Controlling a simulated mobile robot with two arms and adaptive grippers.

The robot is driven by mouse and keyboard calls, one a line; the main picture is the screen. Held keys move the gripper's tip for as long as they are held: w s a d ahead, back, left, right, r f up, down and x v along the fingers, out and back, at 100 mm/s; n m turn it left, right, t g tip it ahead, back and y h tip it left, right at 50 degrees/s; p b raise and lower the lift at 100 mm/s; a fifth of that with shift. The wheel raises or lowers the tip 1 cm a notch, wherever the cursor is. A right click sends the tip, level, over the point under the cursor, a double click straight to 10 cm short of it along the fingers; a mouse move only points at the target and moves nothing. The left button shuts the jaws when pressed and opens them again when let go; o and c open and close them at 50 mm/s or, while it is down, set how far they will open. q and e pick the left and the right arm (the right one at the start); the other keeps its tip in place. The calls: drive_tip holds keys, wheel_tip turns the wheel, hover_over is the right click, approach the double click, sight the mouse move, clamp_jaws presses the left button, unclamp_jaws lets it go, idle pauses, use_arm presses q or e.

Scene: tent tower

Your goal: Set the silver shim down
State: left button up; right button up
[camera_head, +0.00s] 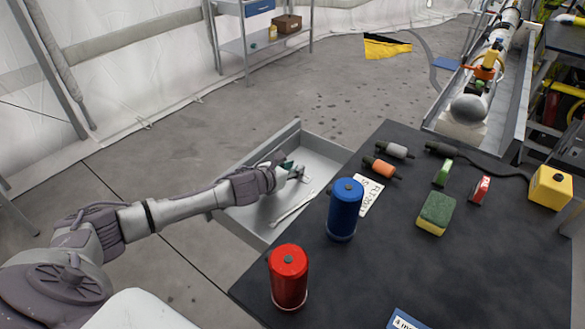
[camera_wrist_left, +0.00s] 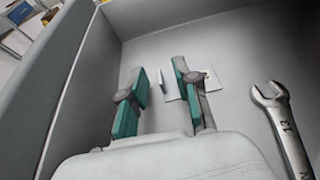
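My left gripper (camera_head: 291,171) reaches into an open grey drawer (camera_head: 243,158) at the side of the dark table. In the left wrist view its two teal-padded fingers (camera_wrist_left: 159,70) stand apart, with a clear gap between them. A small pale plate, seemingly the silver shim (camera_wrist_left: 213,79), is on the drawer floor, partly hidden behind the right-hand finger. A thin upright-looking sliver (camera_wrist_left: 161,81) shows between the fingers; I cannot tell whether it belongs to the shim. Neither finger visibly grips anything. My right gripper is not in view.
A wrench (camera_wrist_left: 284,125) lies in the drawer right of the fingers; it also shows in the head view (camera_head: 292,209). The drawer walls surround the gripper. On the table (camera_head: 400,255) stand a blue cylinder (camera_head: 344,210), a red cylinder (camera_head: 289,277) and a green sponge (camera_head: 436,211).

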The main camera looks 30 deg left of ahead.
use_arm(q)
drive_tip(key=shift+s+r, duration=0.1)
drive_tip(key=shift+r, duration=0.1)
drive_tip(key=v, duration=1)
drive_tip(key=shift+s+a+f, duration=0.1)
drive_tip(key=shift+s+a, duration=0.05)
drive_tip(key=shift+s, duration=0.1)
drive_tip(key=shift+s+r, duration=0.3)
drive_tip(key=shift+s, duration=0.2)
drive_tip(key=shift+s+r, duration=0.1)
drive_tip(key=shift+r, duration=0.1)
